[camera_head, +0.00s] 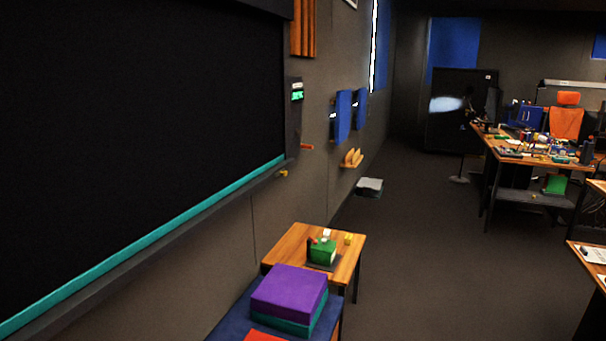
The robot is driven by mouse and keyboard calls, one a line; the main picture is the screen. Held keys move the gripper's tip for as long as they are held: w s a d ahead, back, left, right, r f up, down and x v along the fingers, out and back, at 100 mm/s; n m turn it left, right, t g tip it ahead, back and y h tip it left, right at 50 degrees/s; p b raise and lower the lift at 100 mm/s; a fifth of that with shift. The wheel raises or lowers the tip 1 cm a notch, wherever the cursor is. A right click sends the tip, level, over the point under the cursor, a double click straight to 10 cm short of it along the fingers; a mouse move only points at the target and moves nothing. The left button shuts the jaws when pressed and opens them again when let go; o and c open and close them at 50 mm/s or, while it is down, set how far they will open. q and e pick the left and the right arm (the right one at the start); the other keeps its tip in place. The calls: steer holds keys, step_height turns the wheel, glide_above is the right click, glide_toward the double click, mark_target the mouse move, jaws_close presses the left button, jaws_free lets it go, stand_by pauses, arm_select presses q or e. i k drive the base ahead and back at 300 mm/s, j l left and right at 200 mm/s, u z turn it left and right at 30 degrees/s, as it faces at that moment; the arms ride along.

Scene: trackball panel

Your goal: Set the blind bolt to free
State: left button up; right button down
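A large dark blind (130,120) fills the left of the view, with a teal strip (150,240) along its lower edge. A narrow dark wall unit (296,115) with a lit green display stands at the blind's right end. A small orange bar (306,147) sticks out to the right at the foot of this unit. A small yellow piece (283,173) sits just below, at the end of the ledge. Either small piece may be the bolt; both are too small to tell, and the bolt's setting cannot be read. Neither of my grippers is in view.
A small wooden table (345,262) with a green block-like object (321,251) stands by the wall. Purple and teal cushions (289,291) lie stacked nearer me. Blue wall panels (343,117) and a small shelf (351,160) are further along. Open floor (440,260) lies right of the table.

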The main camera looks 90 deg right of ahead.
mark_target(282, 172)
steer(key=z, duration=2.65)
steer(key=i+u, duration=0.1)
steer(key=u, duration=0.35)
steer(key=i+l+u, duration=0.35)
steer(key=l, duration=0.25)
steer(key=i+l+u, duration=0.2)
steer(key=l+u, duration=0.2)
steer(key=l, duration=0.25)
